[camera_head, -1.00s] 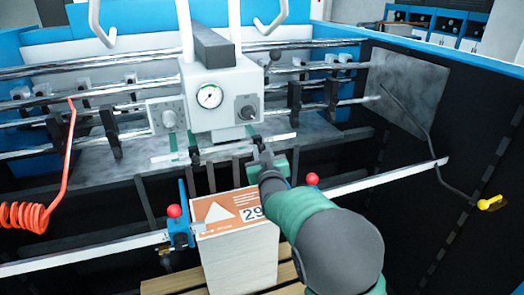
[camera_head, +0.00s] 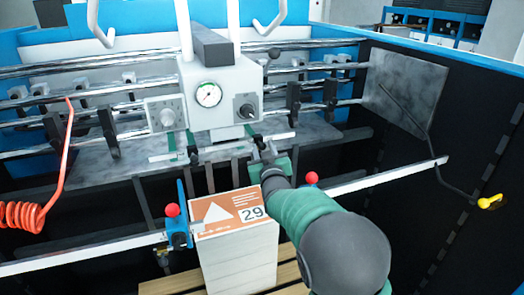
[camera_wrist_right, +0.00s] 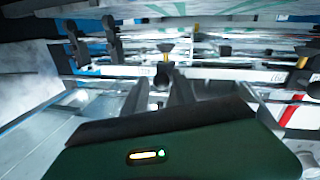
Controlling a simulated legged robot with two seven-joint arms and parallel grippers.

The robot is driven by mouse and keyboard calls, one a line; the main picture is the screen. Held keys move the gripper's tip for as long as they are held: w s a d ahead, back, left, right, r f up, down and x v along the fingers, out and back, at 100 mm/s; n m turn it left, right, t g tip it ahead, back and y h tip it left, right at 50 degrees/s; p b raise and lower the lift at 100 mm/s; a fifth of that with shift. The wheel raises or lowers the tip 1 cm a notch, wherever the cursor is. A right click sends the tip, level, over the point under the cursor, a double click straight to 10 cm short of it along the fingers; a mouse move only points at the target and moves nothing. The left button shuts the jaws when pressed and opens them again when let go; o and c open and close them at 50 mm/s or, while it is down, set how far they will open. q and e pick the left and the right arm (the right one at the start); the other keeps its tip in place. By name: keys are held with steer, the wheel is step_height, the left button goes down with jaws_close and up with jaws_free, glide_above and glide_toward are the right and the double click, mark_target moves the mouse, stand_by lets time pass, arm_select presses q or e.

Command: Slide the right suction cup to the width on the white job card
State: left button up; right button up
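Two small black suction-cup holders hang on a pale bar under the grey gauge box in the head view: the left one (camera_head: 194,154) and the right one (camera_head: 257,141). My right gripper (camera_head: 262,151) is at the right holder, its fingers small and partly hidden by my wrist. In the right wrist view, the dark fingers (camera_wrist_right: 165,88) point at a small dark part with a yellow top (camera_wrist_right: 165,50); whether they touch it is unclear. My left gripper is out of view.
The gauge box (camera_head: 220,95) hangs just above my right gripper. A blue guide with a red knob (camera_head: 178,228) stands left of the stack, and another red knob (camera_head: 312,178) is right of my wrist. A long white rail (camera_head: 385,178) crosses at the right. An orange coiled hose (camera_head: 22,215) hangs left.

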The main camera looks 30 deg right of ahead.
steer(key=shift+o, duration=0.9)
steer(key=b+v, duration=0.1)
steer(key=v, duration=1.5)
steer(key=shift+s+b, duration=0.3)
steer(key=shift+s, duration=0.1)
steer(key=shift+a, duration=0.15)
